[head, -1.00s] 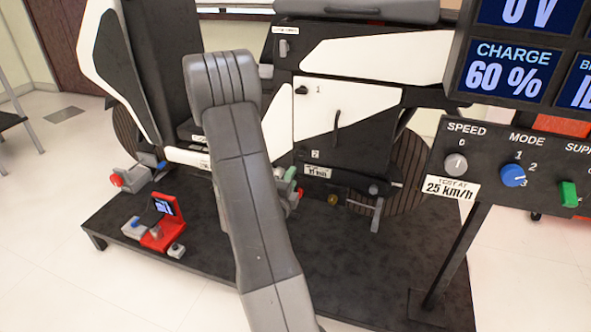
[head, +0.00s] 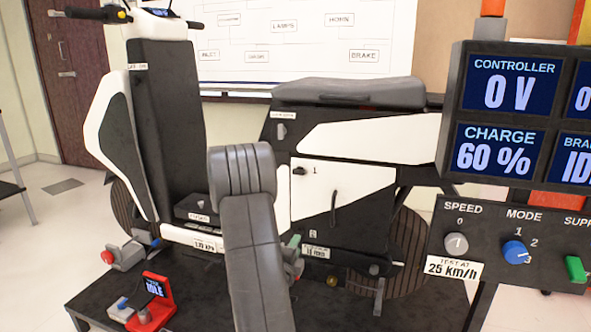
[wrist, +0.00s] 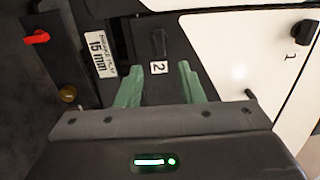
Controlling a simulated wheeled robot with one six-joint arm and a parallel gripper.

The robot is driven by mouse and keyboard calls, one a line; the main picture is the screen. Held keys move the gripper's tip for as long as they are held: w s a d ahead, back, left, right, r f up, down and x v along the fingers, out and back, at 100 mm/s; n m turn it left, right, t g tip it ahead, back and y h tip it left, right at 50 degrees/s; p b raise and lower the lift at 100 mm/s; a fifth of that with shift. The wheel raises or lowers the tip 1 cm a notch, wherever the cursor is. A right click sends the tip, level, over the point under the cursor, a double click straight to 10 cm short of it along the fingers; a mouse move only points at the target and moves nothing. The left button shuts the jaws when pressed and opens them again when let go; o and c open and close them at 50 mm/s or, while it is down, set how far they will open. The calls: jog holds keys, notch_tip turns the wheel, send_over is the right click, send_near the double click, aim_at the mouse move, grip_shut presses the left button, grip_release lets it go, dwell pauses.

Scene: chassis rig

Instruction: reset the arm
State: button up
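My arm (head: 250,230) rises in front of the scooter (head: 345,185) in the head view, its grey elbow uppermost. In the wrist view my gripper (wrist: 160,67) has two green fingers spread apart with nothing between them. They point at the scooter's dark side by a label "2" and a black part (wrist: 160,42). In the head view one green finger (head: 293,241) shows just right of my arm; the rest of the gripper is mostly hidden. I cannot tell the gap to the scooter.
The scooter stands on a dark platform (head: 345,312). A red stand with a small screen (head: 153,300) is at its front left. A panel with knobs (head: 508,246) and displays (head: 520,110) stands at the right. A wall diagram (head: 300,45) hangs behind.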

jog(key=x, duration=0.6)
jog(key=shift+b, duration=0.45)
